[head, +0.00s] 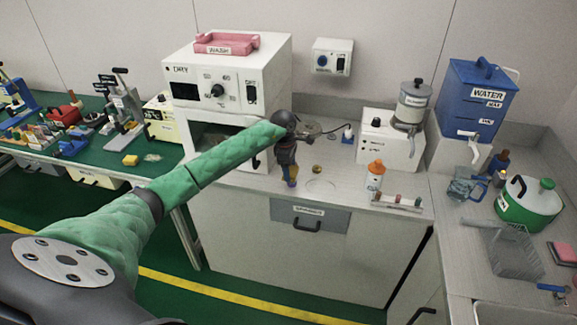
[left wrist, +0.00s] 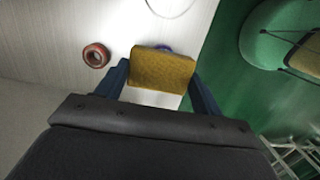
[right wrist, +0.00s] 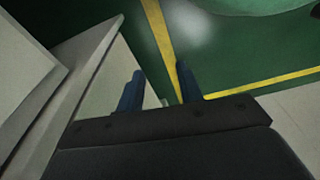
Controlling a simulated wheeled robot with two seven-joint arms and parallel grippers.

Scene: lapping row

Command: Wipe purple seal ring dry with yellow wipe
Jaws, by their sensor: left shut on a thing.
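My left gripper (head: 289,176) is low over the grey counter, below the white DRY oven. In the left wrist view its blue fingers are shut on the yellow wipe (left wrist: 161,70), a thick textured pad. A small purple-blue edge of the purple seal ring (left wrist: 165,48) shows just past the wipe's far edge; the rest is hidden by the wipe. I cannot tell whether the wipe touches the ring. My right gripper (right wrist: 160,88) has its fingers apart with nothing between them; it is out of the head view.
A reddish-brown ring (left wrist: 96,55) lies on the counter beside the wipe. An orange-and-white bottle (head: 375,176) and a small rack (head: 397,202) stand to the right. The oven (head: 225,85) stands behind my left arm. Open green floor lies before the counter.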

